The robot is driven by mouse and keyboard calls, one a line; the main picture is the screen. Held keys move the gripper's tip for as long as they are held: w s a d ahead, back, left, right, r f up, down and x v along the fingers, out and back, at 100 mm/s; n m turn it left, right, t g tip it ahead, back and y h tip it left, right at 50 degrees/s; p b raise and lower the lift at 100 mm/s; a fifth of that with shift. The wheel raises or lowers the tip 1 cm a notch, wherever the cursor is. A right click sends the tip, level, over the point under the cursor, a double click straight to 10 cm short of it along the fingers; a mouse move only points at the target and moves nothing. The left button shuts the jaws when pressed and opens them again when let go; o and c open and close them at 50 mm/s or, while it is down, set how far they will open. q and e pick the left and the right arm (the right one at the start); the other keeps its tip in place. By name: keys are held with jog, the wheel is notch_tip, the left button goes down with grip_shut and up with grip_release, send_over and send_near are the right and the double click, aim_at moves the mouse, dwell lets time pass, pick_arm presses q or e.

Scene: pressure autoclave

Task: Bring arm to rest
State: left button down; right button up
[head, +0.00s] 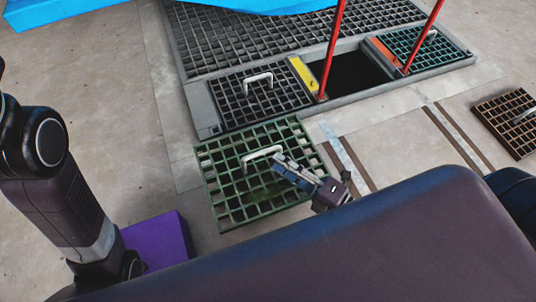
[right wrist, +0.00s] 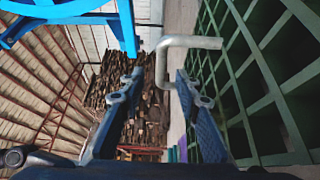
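My right gripper (head: 283,165) is low over the green grate (head: 228,203), close beside the grate's pale handle (head: 262,152). In the right wrist view, its two fingers (right wrist: 155,95) stand apart with a gap between them. The bent metal handle (right wrist: 190,42) shows in and just beyond that gap, and the green grate (right wrist: 262,85) fills the right side. Whether a finger touches the handle cannot be told. My left arm (head: 55,195) comes down at the left of the head view; its gripper is not visible.
An open pit (head: 352,78) with red posts (head: 332,48) lies beyond, beside a dark grate (head: 240,98) and a teal grate (head: 415,48). A brown grate (head: 512,122) lies at the right. A purple block (head: 160,240) stands near my left arm. Bare concrete lies at left.

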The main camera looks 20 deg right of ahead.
jog(key=v, duration=0.5)
jog(key=shift+r, duration=0.1)
